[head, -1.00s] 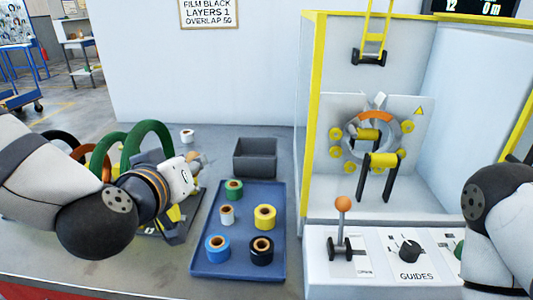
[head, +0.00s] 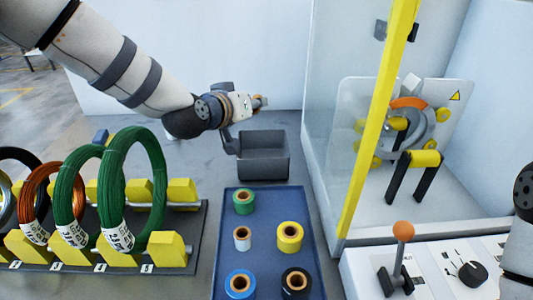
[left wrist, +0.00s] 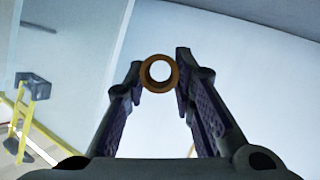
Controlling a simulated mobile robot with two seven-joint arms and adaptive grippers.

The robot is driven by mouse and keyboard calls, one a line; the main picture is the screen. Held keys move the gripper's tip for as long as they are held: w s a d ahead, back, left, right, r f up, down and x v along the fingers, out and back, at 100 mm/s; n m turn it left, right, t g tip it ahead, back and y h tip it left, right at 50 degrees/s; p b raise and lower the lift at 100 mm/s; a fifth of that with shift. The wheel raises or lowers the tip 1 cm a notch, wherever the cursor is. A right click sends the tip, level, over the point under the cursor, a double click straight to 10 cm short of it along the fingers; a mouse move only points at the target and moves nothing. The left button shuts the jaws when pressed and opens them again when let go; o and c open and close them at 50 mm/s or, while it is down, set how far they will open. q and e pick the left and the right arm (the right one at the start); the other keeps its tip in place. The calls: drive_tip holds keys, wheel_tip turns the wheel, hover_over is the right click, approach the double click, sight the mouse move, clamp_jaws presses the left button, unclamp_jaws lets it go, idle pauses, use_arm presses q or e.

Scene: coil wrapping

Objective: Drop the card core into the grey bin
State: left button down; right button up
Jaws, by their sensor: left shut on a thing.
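The card core is a short brown ring, seen end-on between my left fingertips in the left wrist view (left wrist: 160,73). In the head view a small brownish bit of the core (head: 259,99) shows at the fingertips. My left gripper (head: 257,102) is shut on it; the gripper also shows in the left wrist view (left wrist: 158,80). The grey bin (head: 265,170) stands on the table behind the blue tray. In the head view, the gripper and core appear above the bin's far edge; the exact height is unclear. My right gripper is out of view.
A blue tray (head: 228,222) with several film rolls lies in front of the bin. Green coils (head: 163,190) and others stand on a yellow-block rack at left. The wrapping machine with its yellow post (head: 377,120) and lever (head: 403,231) is at right.

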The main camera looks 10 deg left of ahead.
use_arm(q)
wheel_tip(320, 180, down, 6)
drive_tip(key=shift+r+b, duration=0.2)
drive_tip(key=shift+b, duration=0.5)
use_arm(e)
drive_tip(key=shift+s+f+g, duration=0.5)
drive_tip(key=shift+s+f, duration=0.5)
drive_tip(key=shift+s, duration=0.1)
use_arm(q)
drive_tip(key=shift+r, duration=0.15)
drive_tip(key=c, duration=1.3)
unclamp_jaws()
drive_tip(key=shift+s, duration=0.1)
drive_tip(key=v, duration=1.2)
